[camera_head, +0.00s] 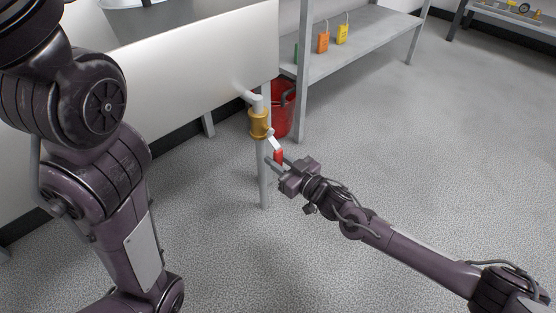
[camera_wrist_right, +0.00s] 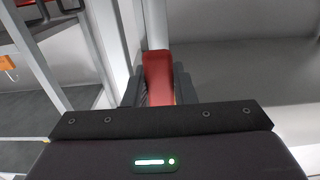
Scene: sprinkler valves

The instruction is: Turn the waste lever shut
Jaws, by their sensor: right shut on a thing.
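The waste lever (camera_head: 278,153) has a red grip on a pale metal arm. It slants down and to the right from a brass valve body (camera_head: 259,122) on a grey pipe beside the white panel. My right gripper (camera_head: 277,162) is shut on the lever's red grip. In the right wrist view the red grip (camera_wrist_right: 157,75) sits between the two dark fingers of that gripper (camera_wrist_right: 158,88). The fingers hide the grip's sides. My left arm fills the left of the head view, and its gripper is out of the picture.
A red bucket (camera_head: 283,108) stands behind the valve, beside a grey shelf leg. An orange padlock (camera_head: 323,42) and a yellow padlock (camera_head: 342,35) are on the grey shelf (camera_head: 375,38). The speckled floor (camera_head: 450,150) to the right is clear.

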